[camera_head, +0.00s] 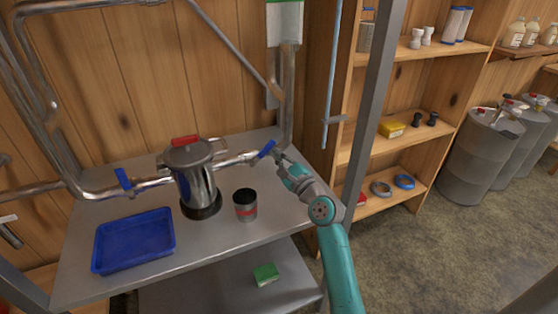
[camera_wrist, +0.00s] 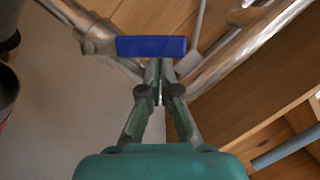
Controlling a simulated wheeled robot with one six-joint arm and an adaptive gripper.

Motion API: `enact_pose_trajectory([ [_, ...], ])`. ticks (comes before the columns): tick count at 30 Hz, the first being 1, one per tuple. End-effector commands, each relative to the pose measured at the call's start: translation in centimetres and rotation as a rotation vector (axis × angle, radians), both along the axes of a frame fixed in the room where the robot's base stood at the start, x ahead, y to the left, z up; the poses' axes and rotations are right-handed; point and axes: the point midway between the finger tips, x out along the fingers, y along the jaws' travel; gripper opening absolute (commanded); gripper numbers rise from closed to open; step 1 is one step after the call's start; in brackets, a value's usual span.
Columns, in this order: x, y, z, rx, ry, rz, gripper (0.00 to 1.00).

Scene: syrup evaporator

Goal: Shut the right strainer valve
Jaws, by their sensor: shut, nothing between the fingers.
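The right strainer valve has a blue lever handle (camera_head: 267,148), on the steel pipe to the right of the strainer (camera_head: 197,178), a steel pot with a red-handled lid. The lever slants up to the right in the head view. In the wrist view the blue lever (camera_wrist: 151,46) lies crosswise just beyond my fingertips. My gripper (camera_head: 278,156) is shut and empty, right beside the lever; it also shows in the wrist view (camera_wrist: 159,68). I cannot tell whether the fingertips touch the lever. The left valve's blue lever (camera_head: 123,178) is on the pipe left of the strainer.
A blue tray (camera_head: 134,240) and a dark-rimmed cup (camera_head: 245,205) stand on the metal table (camera_head: 215,237). A green-topped sponge (camera_head: 265,274) lies on the lower shelf. A grey post (camera_head: 372,100) rises right of my arm. Wooden shelves (camera_head: 388,150) and steel drums (camera_head: 480,155) stand to the right.

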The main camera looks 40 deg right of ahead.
Motion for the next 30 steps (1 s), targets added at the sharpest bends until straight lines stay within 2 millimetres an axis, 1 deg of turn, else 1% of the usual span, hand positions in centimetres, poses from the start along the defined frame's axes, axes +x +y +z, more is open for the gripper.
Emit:
enact_pose_trajectory([
  [1, 0.0, 0.1, 0.5, -0.044, 0.009, 0.001, 0.0],
  [6, 0.2, 0.7, 1.6, -0.2, 0.054, 0.001, 0.0],
  [18, 0.7, 2.5, 3.5, -0.54, 0.153, 0.002, 0.0],
  [24, 0.9, 3.3, 4.0, -0.662, 0.189, 0.001, 0.0],
  [30, 1.1, 3.8, 4.2, -0.739, 0.212, 0.002, 0.0],
])
